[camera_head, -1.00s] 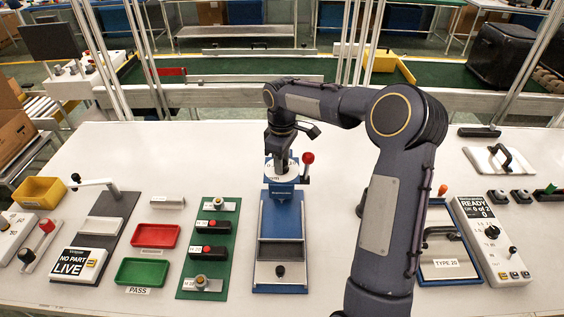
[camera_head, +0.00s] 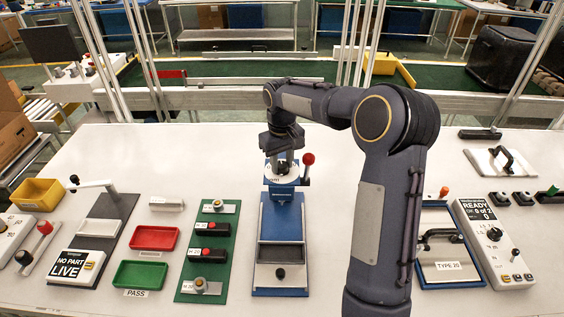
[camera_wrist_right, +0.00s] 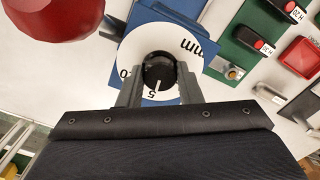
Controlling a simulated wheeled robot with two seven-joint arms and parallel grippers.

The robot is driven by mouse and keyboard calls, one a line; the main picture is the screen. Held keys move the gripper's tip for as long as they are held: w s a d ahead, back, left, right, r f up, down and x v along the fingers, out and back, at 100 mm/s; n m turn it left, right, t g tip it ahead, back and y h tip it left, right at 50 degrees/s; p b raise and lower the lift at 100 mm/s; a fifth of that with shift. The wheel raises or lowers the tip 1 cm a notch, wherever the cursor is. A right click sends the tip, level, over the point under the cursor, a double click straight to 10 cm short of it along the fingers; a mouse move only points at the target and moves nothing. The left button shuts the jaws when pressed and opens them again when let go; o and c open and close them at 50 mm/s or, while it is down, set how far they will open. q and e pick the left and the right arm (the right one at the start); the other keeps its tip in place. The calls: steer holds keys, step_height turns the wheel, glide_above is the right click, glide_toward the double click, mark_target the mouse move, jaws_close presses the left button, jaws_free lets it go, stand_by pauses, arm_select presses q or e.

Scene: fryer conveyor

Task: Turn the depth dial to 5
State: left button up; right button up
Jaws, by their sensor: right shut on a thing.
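The depth dial is a white disc (camera_head: 283,178) on top of the blue press at the middle of the table. In the right wrist view, the disc (camera_wrist_right: 187,45) carries printed "mm", "0" and "5". Its black knob (camera_wrist_right: 158,70) has a white mark that points toward the "5" at the lower edge. My right gripper (camera_wrist_right: 158,82) is shut on the knob, one finger on each side. In the head view, the right gripper (camera_head: 283,162) reaches down onto the dial from above. The left gripper is not in view.
A red ball-topped lever (camera_head: 308,160) stands close to the right of the dial, and its red ball (camera_wrist_right: 65,12) looms in the wrist view. A green board (camera_head: 208,250) with gauges lies left of the press. Red (camera_head: 154,229) and green trays lie farther left.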

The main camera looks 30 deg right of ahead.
mark_target(282, 165)
stand_by(0.4)
steer(key=o, duration=1)
step_height(282, 165, up, 8)
steer(key=shift+f+b, duration=0.1)
steer(key=shift+b, duration=0.35)
